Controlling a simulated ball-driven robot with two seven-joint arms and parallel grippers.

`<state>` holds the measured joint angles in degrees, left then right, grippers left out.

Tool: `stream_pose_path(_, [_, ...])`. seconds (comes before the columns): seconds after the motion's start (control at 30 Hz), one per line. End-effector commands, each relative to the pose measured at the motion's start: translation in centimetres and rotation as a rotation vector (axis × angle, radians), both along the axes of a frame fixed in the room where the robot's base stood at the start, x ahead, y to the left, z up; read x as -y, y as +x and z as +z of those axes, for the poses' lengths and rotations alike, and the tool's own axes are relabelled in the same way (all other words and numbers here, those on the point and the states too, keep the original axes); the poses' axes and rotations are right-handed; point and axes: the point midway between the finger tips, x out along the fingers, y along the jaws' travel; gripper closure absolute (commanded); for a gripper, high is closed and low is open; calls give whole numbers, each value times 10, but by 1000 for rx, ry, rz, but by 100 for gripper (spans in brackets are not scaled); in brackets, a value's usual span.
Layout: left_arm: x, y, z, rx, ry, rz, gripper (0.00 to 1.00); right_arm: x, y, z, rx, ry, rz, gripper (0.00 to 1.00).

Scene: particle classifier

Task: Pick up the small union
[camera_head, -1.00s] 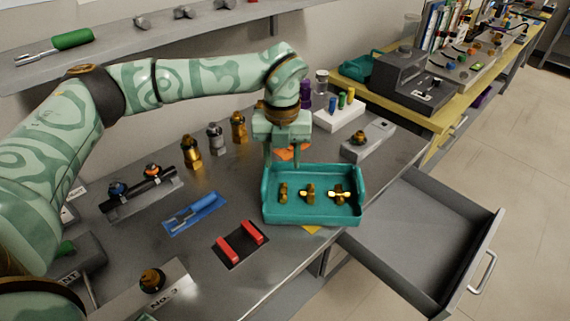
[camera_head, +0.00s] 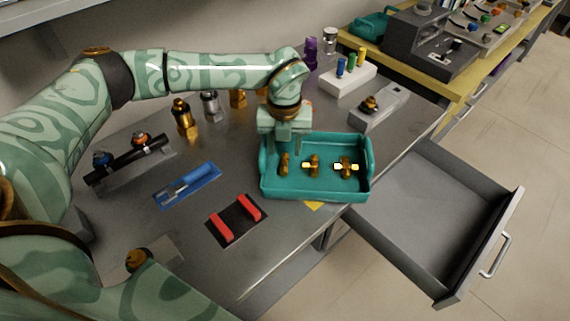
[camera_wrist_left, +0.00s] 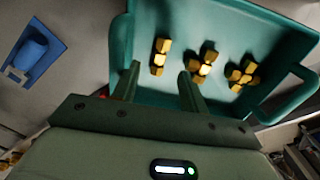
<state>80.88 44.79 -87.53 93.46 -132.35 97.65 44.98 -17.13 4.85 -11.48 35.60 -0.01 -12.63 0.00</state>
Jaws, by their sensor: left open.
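A teal tray (camera_head: 318,193) stands on the grey bench and holds three brass fittings in a row. The leftmost is a small straight fitting, which looks like the small union (camera_head: 284,164); it also shows in the left wrist view (camera_wrist_left: 160,57). To its right are a tee-like fitting (camera_head: 312,165) and a cross-like one (camera_head: 346,167). My left gripper (camera_head: 284,148) is open, pointing down over the tray's left end. In the left wrist view its fingers (camera_wrist_left: 158,76) stand apart with the union just beyond them, roughly between. It touches nothing that I can make out. My right gripper is not seen.
A white block with coloured pegs (camera_head: 348,77) and a grey block (camera_head: 380,108) stand behind the tray. A blue tool holder (camera_head: 187,184) and a red-barred black pad (camera_head: 235,220) lie to its left. An open empty drawer (camera_head: 425,205) juts out at right.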

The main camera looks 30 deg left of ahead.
Motion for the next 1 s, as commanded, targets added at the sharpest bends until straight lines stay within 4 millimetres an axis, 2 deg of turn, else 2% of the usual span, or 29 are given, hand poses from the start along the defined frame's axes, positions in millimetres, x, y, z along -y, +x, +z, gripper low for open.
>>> stream_pose_path(0.03, [0,-1,-11,-4,0,0,56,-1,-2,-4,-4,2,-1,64])
stream_pose_path(0.2, [0,-1,-42,-6,1,0,56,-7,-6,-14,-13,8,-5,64])
stream_pose_path(0.3, [0,0,-47,-2,0,0,56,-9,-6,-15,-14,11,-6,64])
stream_pose_path(0.47, [0,0,-45,0,0,0,56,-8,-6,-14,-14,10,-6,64])
stream_pose_path(0.63, [0,0,-45,-1,0,0,100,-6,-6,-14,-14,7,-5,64])
stream_pose_path(1.0, [0,0,-41,0,0,0,100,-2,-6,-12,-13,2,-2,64])
